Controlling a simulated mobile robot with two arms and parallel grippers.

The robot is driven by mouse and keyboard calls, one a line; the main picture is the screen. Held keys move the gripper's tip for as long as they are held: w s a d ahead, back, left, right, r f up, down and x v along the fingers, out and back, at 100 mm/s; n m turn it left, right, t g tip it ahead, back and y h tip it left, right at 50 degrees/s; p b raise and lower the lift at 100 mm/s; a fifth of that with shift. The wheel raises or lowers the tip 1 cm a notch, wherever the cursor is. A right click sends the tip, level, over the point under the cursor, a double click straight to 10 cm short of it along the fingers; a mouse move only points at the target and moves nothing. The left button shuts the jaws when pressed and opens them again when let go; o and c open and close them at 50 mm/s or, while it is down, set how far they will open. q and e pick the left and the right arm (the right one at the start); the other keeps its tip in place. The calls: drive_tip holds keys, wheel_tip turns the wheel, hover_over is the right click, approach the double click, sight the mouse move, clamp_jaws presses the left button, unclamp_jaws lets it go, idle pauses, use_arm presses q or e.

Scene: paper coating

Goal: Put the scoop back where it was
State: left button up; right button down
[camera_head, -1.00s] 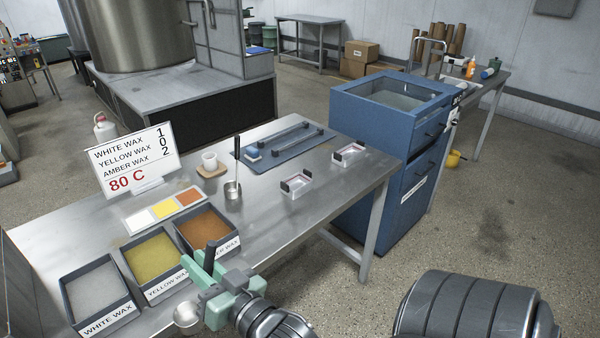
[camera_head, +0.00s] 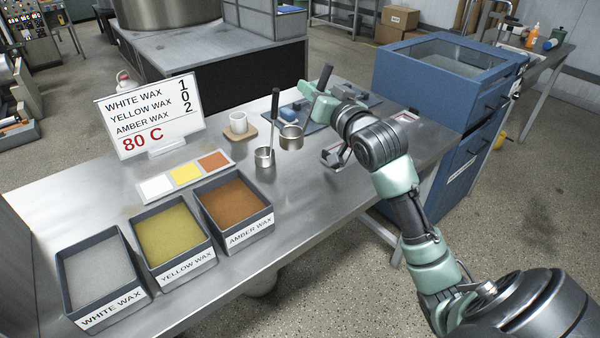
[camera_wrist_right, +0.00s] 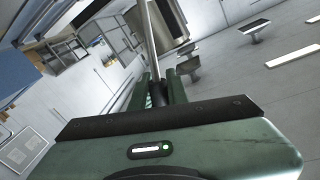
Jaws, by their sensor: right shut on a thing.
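My right gripper (camera_head: 312,92) is shut on the scoop's dark handle (camera_head: 325,76), which sticks up above the fingers. The scoop's metal cup (camera_head: 291,137) hangs above the table. It is just right of a small metal pot (camera_head: 264,158) with a black-handled rod (camera_head: 275,102) standing in it. I cannot tell whether cup and rod touch. In the right wrist view, the scoop's handle and shaft (camera_wrist_right: 150,40) run up from between the fingers (camera_wrist_right: 158,92). My left gripper is out of view.
White (camera_head: 97,268), yellow (camera_head: 172,238) and amber wax bins (camera_head: 232,208) line the table's near left. A white cup (camera_head: 239,122) on a wooden coaster (camera_head: 240,136) stands left of the pot. A sign (camera_head: 150,113) stands at left.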

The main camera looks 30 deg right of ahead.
wheel_tip(320, 180, down, 17)
drive_tip(key=shift+b, duration=0.4)
drive_tip(key=shift+a+f, duration=0.1)
drive_tip(key=shift+f, duration=0.05)
drive_tip(key=c, duration=1.4)
unclamp_jaws()
drive_tip(key=shift+s, duration=0.1)
drive_tip(key=s, duration=0.4)
drive_tip(key=s+a, duration=0.1)
drive_tip(key=s, duration=0.3)
drive_tip(key=s+b, duration=0.1)
drive_tip(key=s, duration=0.3)
drive_tip(key=shift+a, duration=0.15)
